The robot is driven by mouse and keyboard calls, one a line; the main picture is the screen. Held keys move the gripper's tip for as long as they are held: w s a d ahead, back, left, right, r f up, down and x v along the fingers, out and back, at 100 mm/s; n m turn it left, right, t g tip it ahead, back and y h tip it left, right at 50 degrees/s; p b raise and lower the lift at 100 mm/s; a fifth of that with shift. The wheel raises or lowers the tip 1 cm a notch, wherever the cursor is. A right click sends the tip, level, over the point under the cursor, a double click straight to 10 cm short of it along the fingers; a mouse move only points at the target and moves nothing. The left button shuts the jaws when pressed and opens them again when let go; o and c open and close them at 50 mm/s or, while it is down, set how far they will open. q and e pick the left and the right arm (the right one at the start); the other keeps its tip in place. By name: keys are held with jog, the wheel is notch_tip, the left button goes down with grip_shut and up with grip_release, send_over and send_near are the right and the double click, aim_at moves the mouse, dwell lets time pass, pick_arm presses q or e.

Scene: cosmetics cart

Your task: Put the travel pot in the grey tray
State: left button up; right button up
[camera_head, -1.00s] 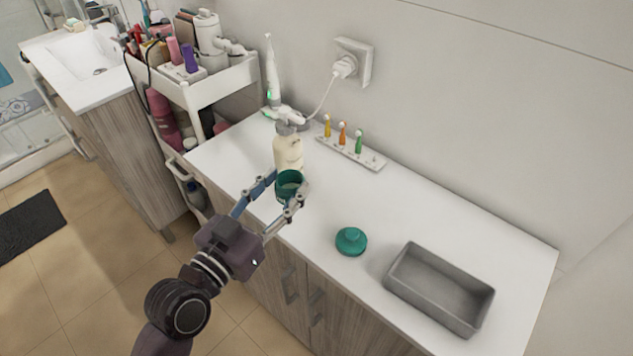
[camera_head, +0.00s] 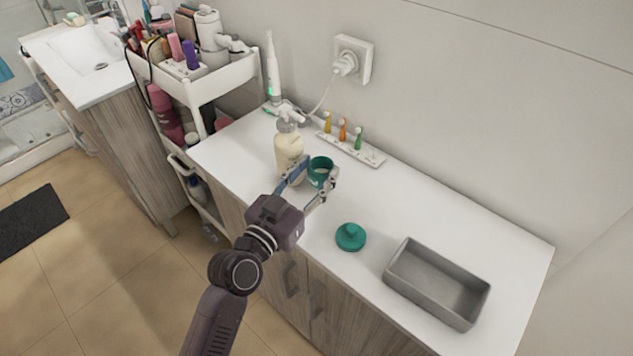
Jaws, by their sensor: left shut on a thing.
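The travel pot, a small teal open-topped pot (camera_head: 320,166), is between the fingers of my left gripper (camera_head: 318,177), which is shut on it. The pot is upright, just right of the cream pump bottle; I cannot tell whether its base touches the counter. A teal lid with a knob (camera_head: 351,237) lies apart on the counter. The grey tray (camera_head: 436,283) is empty and sits at the right end of the counter. My right gripper is not in view.
The cream pump bottle (camera_head: 288,152) stands close to my left gripper. A holder with coloured toothbrush heads (camera_head: 352,150) and an electric toothbrush (camera_head: 273,70) are at the wall. A loaded white cart (camera_head: 222,82) stands left. The counter between pot and tray is clear except for the lid.

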aim_at(315, 186)
pick_arm(q)
notch_tip(315, 186, down, 3)
jog(key=shift+r, duration=0.1)
jog(key=shift+w+d+f, duration=0.1)
jog(key=shift+w+f, duration=0.1)
jog(key=shift+f, duration=0.2)
jog(key=shift+f, duration=0.15)
jog(key=o, duration=1)
